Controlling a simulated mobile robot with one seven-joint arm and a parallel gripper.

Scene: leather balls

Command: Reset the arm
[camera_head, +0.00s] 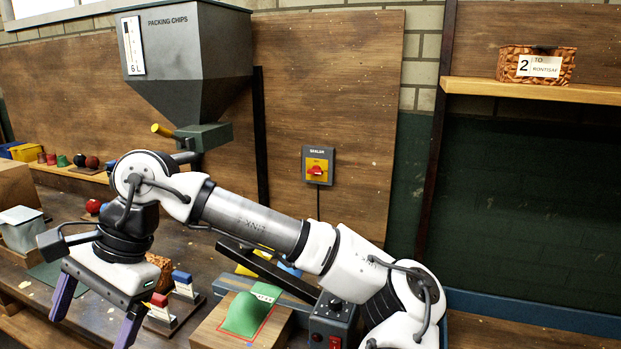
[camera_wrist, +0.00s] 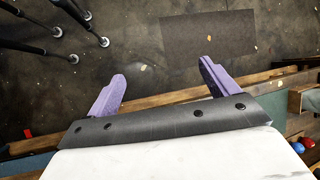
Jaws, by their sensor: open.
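My gripper (camera_head: 95,310) has two purple fingers spread wide apart with nothing between them. In the head view it hangs at the lower left, over the front part of the workbench, with my arm folded across the bench.
A grey packing-chips hopper (camera_head: 190,45) hangs behind my arm. A green cloth-like piece (camera_head: 245,314) lies on a wooden block (camera_head: 210,335), beside a control box (camera_head: 333,325). Red and blue stamps (camera_head: 182,285) stand near my gripper. A basket (camera_head: 537,64) sits on the right shelf.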

